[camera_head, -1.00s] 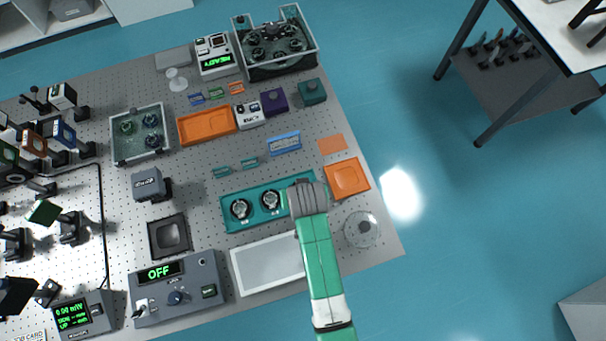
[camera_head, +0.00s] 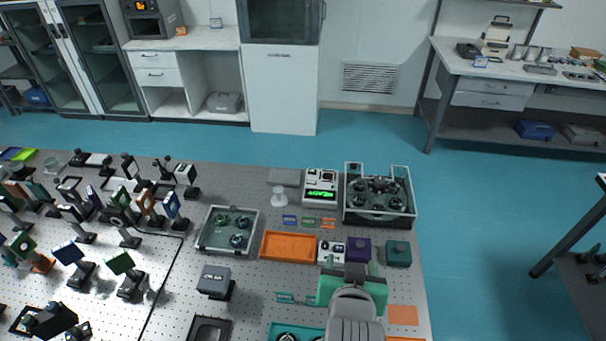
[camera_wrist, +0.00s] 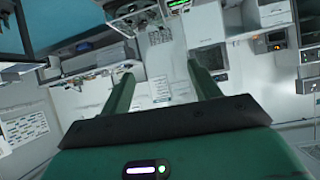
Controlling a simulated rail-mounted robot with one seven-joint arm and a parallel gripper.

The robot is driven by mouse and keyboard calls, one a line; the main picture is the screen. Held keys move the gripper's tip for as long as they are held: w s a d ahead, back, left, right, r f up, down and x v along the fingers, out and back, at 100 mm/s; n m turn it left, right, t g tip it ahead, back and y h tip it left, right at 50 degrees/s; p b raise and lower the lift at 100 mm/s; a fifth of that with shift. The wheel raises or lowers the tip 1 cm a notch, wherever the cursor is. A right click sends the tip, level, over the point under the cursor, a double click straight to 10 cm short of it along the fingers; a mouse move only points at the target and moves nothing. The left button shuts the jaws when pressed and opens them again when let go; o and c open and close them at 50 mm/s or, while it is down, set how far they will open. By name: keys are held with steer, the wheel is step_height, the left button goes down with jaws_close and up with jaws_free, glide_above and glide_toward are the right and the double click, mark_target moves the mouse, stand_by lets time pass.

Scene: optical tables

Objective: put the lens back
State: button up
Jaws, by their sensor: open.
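Round dark-rimmed pieces that look like mounted lenses sit in a teal tray (camera_head: 275,328) at the bottom edge of the head view, mostly cut off. More round mounts stand in a clear-walled box (camera_head: 229,230) at the middle left and in a larger clear-walled box (camera_head: 379,195) at the back right. I cannot tell which one is the task's lens. My gripper (camera_head: 352,272) is above the right part of the table, just in front of the purple block. In the wrist view its two green fingers (camera_wrist: 165,88) are wide apart with nothing between them.
An orange tray (camera_head: 288,246), a purple block (camera_head: 358,249) and a teal block (camera_head: 398,253) stand around my gripper. A grey device (camera_head: 215,281) is to the left. Crowded optics mounts (camera_head: 125,265) fill the table's left side. Open floor lies right of the table.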

steer(key=a+r+n+t, duration=0.1)
steer(key=a+r+t, duration=0.2)
steer(key=r, duration=0.8)
steer(key=a+r+t, duration=0.2)
steer(key=r+t, duration=0.1)
steer(key=r, duration=0.7)
steer(key=s+a+r+t+y, duration=0.1)
steer(key=s+a+r+t, duration=0.1)
steer(key=s+r, duration=0.4)
steer(key=s+a+r+n+t+y, duration=0.1)
steer(key=s+a+r+t, duration=0.2)
steer(key=r, duration=1.1)
steer(key=s+t, duration=0.2)
steer(key=s, duration=0.1)
steer(key=shift+s+r+n, duration=0.15)
steer(key=shift+s+n, duration=0.1)
steer(key=shift+n, duration=0.05)
steer(key=shift+r, duration=0.1)
step_height(320, 180, up, 12)
steer(key=p, duration=1.1)
steer(key=shift+y+p, duration=0.3)
steer(key=shift+p, duration=0.1)
steer(key=shift+a, duration=0.1)
